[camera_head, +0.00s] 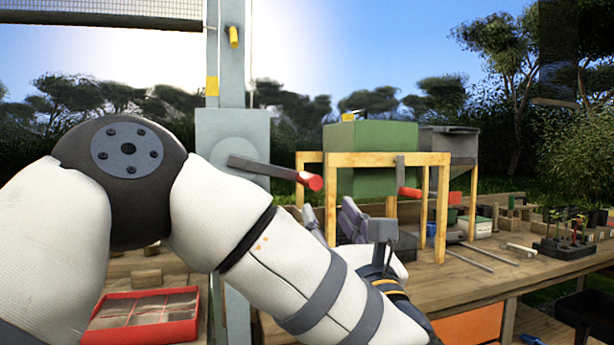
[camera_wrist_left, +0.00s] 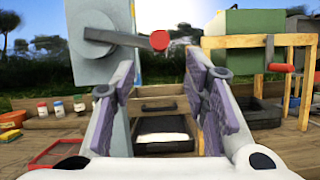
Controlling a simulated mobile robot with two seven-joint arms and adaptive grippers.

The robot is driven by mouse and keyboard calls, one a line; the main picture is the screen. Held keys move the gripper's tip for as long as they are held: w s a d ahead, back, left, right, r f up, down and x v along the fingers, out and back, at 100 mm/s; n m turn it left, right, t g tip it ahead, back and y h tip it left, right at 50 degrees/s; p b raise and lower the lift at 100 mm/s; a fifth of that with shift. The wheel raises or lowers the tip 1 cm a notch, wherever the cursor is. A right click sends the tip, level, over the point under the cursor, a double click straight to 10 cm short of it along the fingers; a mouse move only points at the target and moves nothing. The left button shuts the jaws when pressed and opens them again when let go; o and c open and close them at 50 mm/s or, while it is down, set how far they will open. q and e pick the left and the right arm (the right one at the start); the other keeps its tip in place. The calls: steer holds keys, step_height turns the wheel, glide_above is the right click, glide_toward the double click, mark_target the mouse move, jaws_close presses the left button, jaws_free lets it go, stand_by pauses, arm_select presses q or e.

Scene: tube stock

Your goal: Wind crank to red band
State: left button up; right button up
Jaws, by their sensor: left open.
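The crank on the grey-blue post (camera_head: 232,95) has a dark grey arm (camera_head: 262,168) pointing right and slightly down, with a red handle (camera_head: 312,182) at its end. In the left wrist view the red handle (camera_wrist_left: 160,40) shows end-on, just above and beyond the fingertips. My left gripper (camera_head: 332,215) is open and empty, below and slightly right of the handle and apart from it. Its purple-padded fingers (camera_wrist_left: 160,80) stand wide apart in the left wrist view. Yellow pieces (camera_head: 212,86) show on the post; I cannot make out a red band. My right gripper is not in view.
A second red-handled crank (camera_head: 409,191) is on the yellow frame (camera_head: 443,205) around a green box (camera_head: 372,140). A red tray (camera_head: 190,330) lies on the bench at left. Jars (camera_wrist_left: 58,108) stand at left in the wrist view. Rods and small plants lie right.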

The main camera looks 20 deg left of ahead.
mark_target(309, 182)
arm_select(q)
steer(key=x, duration=1)
steer(key=shift+w+a, duration=0.15)
steer(key=shift+w, duration=0.1)
steer(key=shift+w+a+r, duration=0.2)
steer(key=shift+w+a, duration=0.15)
steer(key=shift+w, duration=0.15)
jaws_close()
